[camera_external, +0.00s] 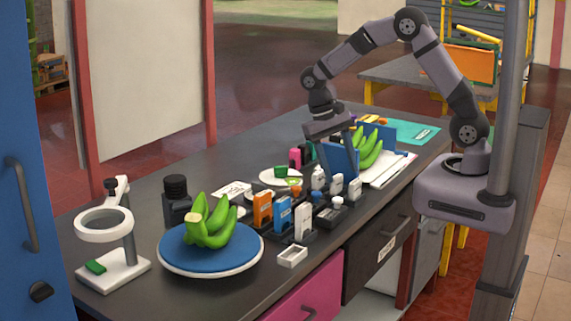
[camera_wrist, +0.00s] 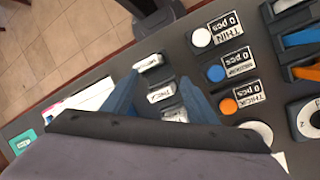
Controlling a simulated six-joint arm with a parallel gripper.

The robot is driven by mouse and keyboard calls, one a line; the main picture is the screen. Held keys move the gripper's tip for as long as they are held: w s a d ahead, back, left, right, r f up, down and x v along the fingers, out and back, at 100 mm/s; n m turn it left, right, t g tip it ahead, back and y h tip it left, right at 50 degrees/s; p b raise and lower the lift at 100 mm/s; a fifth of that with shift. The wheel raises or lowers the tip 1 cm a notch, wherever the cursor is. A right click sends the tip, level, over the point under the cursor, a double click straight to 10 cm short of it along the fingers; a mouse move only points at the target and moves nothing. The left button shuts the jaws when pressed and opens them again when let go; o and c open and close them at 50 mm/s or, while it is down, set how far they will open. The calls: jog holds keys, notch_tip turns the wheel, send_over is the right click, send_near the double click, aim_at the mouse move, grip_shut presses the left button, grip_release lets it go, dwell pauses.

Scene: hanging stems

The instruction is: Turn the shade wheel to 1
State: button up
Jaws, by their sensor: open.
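My gripper (camera_external: 355,160) hangs over the right half of the counter, its two blue fingers spread apart. In the wrist view the open fingers (camera_wrist: 158,84) have nothing held between them; small white labelled blocks (camera_wrist: 160,95) lie below. I cannot clearly pick out the wheel in the external view.
Black label cards with white, blue and orange round buttons (camera_wrist: 232,65) stand between fingers and dial. Green bananas rest on a blue turntable (camera_external: 180,262); more lie near my fingers (camera_external: 371,153). Orange, blue and white holders (camera_external: 263,210) crowd the counter's front. A ring-headed stand (camera_external: 128,235) is at left.

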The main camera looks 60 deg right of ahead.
aim_at(281, 167)
jog(key=w+r+m+t, duration=0.1)
jog(key=w, duration=0.6)
jog(key=w+d+r+m+t+p, duration=0.1)
jog(key=w, duration=0.5)
jog(key=w+r+m+t+y+p, duration=0.1)
jog(key=w, duration=0.6)
jog(key=shift+w+d+m, duration=0.3)
jog(key=shift+m, duration=0.1)
jog(key=shift+f+p, duration=1.25)
jog(key=shift+f, duration=2.35)
jog(key=c, duration=1.1)
